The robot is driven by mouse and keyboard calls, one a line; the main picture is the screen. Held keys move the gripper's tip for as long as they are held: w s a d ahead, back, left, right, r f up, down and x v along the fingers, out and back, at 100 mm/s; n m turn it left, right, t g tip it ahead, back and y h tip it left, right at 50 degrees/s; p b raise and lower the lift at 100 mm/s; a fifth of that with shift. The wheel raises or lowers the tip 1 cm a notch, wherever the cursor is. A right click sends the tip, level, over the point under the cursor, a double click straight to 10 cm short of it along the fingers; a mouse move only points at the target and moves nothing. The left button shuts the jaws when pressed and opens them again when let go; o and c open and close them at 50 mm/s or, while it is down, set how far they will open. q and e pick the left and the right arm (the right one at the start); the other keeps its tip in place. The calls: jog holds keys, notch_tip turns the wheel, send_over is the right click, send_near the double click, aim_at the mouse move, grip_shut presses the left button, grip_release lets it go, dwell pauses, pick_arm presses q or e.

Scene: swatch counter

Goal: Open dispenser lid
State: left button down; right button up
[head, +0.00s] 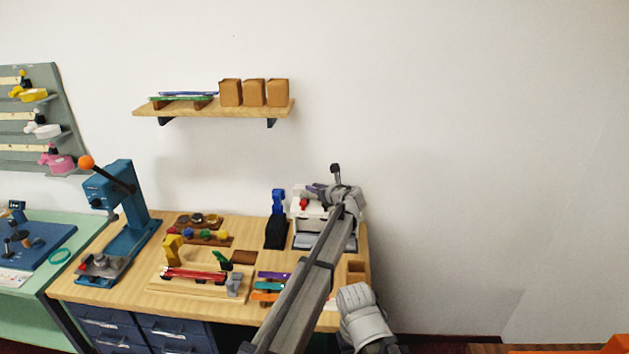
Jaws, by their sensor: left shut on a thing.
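The dispenser (301,213) is a pale box with a small red part on its front, at the back right of the wooden workbench. My left gripper (317,190) is at its top and is shut on what looks like the dispenser lid. The gripper and my left arm cover much of the dispenser's right side, so how far the lid is raised cannot be told. My right gripper is not in view.
A blue-and-black tool (276,222) stands just left of the dispenser. Colored strips (270,286) lie in front. A blue lever press (128,215) stands at the bench's left. A wall shelf (215,108) with brown boxes hangs above. The wall area at right is clear.

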pick_arm(q)
jog(key=shift+w+r+m+g+h+p, duration=0.5)
jog(key=shift+g+p, duration=0.5)
jog(key=shift+p, duration=0.9)
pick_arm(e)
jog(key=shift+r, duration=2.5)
pick_arm(q)
jog(key=shift+r, duration=0.15)
jog(key=c, duration=0.7)
grip_release()
jog(key=shift+w, duration=0.1)
jog(key=shift+r, duration=0.1)
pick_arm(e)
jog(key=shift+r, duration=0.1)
pick_arm(q)
jog(key=shift+s+d+r, duration=0.15)
jog(key=shift+s, duration=0.1)
jog(key=shift+p+v, duration=1.85)
jog(key=shift+v, duration=1.65)
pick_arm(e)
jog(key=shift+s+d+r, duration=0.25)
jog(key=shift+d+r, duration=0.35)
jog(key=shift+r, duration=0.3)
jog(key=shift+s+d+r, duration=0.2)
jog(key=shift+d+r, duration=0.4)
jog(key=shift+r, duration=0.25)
